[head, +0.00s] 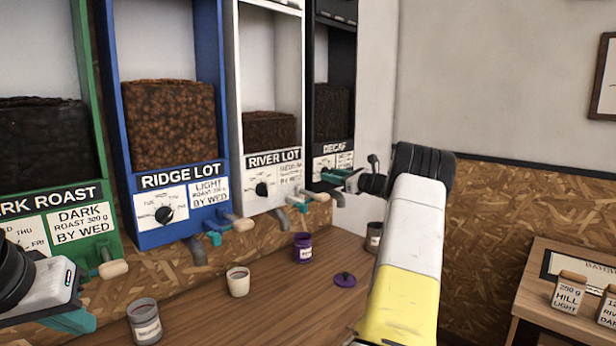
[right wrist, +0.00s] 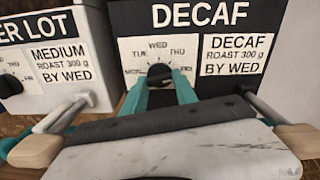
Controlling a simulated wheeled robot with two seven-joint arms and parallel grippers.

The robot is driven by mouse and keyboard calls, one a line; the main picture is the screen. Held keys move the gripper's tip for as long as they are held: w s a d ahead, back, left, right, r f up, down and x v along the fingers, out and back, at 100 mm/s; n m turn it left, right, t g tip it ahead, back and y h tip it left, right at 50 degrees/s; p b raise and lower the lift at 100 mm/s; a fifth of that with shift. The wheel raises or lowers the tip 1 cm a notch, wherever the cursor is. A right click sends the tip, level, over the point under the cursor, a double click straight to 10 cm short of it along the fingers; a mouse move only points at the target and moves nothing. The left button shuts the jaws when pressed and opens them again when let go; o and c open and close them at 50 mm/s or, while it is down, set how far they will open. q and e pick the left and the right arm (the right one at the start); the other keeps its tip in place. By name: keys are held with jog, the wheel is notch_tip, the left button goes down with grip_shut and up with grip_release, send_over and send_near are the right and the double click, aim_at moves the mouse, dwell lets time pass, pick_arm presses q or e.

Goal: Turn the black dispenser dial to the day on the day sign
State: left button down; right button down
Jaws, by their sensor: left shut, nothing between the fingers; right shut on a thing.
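The black dispenser (head: 333,100), labelled DECAF, stands at the right end of the row. Its black dial (right wrist: 159,74) sits on a white plate with day names around it: TUE at left, WED at the top, THU at right. My right gripper (right wrist: 160,88) is shut on the dial from the front; its teal fingers cover the lower part. In the head view the right gripper (head: 338,177) hides most of that dial. I cannot tell surely where the pointer stands. My left gripper (head: 72,320) is shut and empty at the lower left. No day sign is readable.
Green, blue (head: 150,238) and white (head: 243,120) dispensers stand left of the black one, with handles and spouts jutting out. Cups (head: 238,281), a purple canister (head: 303,247) and its lid (head: 344,280) stand on the wooden counter. A side table with jars (head: 567,291) is at right.

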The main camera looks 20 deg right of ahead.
jog(key=shift+n, duration=15.9)
